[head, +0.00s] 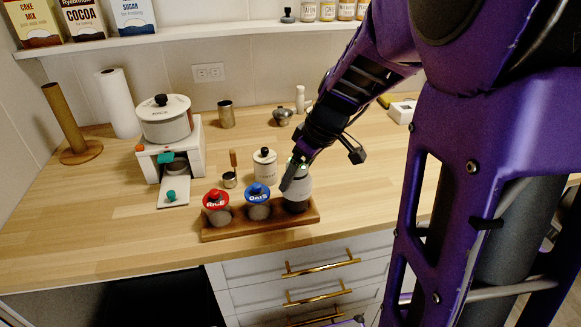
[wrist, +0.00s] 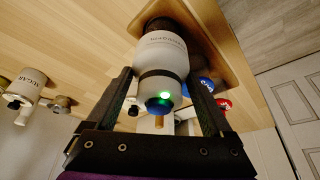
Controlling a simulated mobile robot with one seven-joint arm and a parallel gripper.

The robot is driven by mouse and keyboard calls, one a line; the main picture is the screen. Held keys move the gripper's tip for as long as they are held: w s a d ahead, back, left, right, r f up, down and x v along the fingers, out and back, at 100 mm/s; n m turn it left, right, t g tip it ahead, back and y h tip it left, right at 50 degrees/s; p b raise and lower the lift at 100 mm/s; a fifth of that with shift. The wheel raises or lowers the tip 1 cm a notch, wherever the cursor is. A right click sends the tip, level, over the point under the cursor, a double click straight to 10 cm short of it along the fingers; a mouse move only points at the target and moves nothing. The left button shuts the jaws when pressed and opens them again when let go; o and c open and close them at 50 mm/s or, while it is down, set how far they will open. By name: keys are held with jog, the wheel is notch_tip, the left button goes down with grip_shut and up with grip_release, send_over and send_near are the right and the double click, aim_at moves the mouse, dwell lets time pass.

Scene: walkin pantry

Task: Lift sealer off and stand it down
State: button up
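The sealer (head: 303,188), a pale rounded body, stands on a dark jar (head: 296,206) at the right end of the wooden jar tray (head: 262,230). In the wrist view the sealer (wrist: 161,55) shows a dark band, a green light and a blue end facing me. My gripper (head: 292,176) is at the sealer, partly covering it in the head view. In the wrist view my gripper (wrist: 162,85) has one finger on each side of the sealer, with narrow gaps visible. It looks open and not closed on it.
A red-lidded rice jar (head: 216,206) and blue-lidded oats jar (head: 258,202) share the tray. A white canister (head: 265,166) and small metal cup (head: 229,180) stand close behind. A pot (head: 164,122) sits on a white stand at left. The counter's left front is clear.

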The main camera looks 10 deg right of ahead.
jog(key=c, duration=0.9)
notch_tip(320, 180, up, 10)
jog(key=shift+f+p, duration=0.2)
jog(key=shift+p, duration=0.5)
jog(key=shift+r+p, duration=0.85)
jog(key=shift+r, duration=0.85)
